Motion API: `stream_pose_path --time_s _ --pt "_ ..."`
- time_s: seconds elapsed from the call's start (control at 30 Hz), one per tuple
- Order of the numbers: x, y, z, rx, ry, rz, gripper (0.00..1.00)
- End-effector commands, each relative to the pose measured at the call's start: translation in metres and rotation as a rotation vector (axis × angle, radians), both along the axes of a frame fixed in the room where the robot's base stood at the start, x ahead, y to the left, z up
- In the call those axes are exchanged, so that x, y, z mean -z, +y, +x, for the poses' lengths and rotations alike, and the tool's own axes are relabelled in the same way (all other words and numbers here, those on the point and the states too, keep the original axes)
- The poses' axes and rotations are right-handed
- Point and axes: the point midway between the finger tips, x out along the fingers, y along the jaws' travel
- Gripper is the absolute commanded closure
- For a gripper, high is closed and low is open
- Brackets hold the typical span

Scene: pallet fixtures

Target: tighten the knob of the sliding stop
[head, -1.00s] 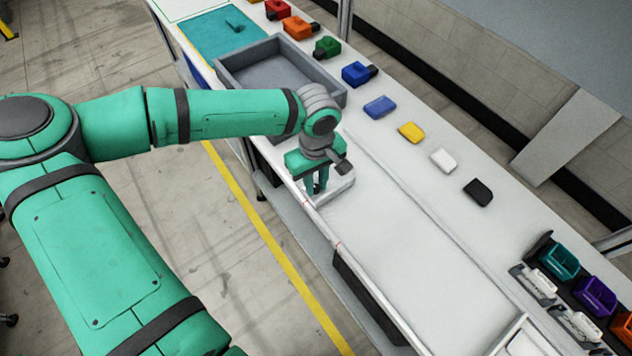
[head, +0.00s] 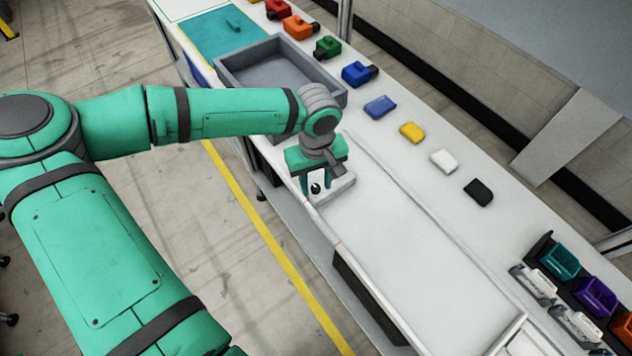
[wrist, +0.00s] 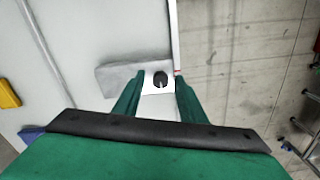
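The sliding stop is a pale grey block (head: 342,187) at the table's front edge; it also shows in the wrist view (wrist: 115,80). Its small black knob (head: 315,188) stands on a white patch; in the wrist view the knob (wrist: 160,79) has a pale line on it. My gripper (head: 316,186) points down over the knob, one green finger on each side. In the wrist view the fingers are apart, with white surface showing between each finger and the knob. My gripper is open, and the knob sits between the fingertips without visible contact.
A grey tray (head: 326,83) stands behind my wrist on the table. Coloured blocks, such as a blue one (head: 380,107) and a yellow one (head: 411,132), line the far side. Bins stand at the right, including a teal one (head: 560,262). The table's middle is clear.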

Motion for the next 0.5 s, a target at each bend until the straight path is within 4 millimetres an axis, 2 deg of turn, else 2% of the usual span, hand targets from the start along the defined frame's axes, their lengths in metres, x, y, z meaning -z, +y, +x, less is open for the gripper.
stream_pose_path --time_s 0.33,0.5 --pt "-0.002 0.001 0.000 -0.002 0.002 0.002 0.62" --pt "-0.020 0.001 0.000 -0.002 0.000 0.002 0.62"
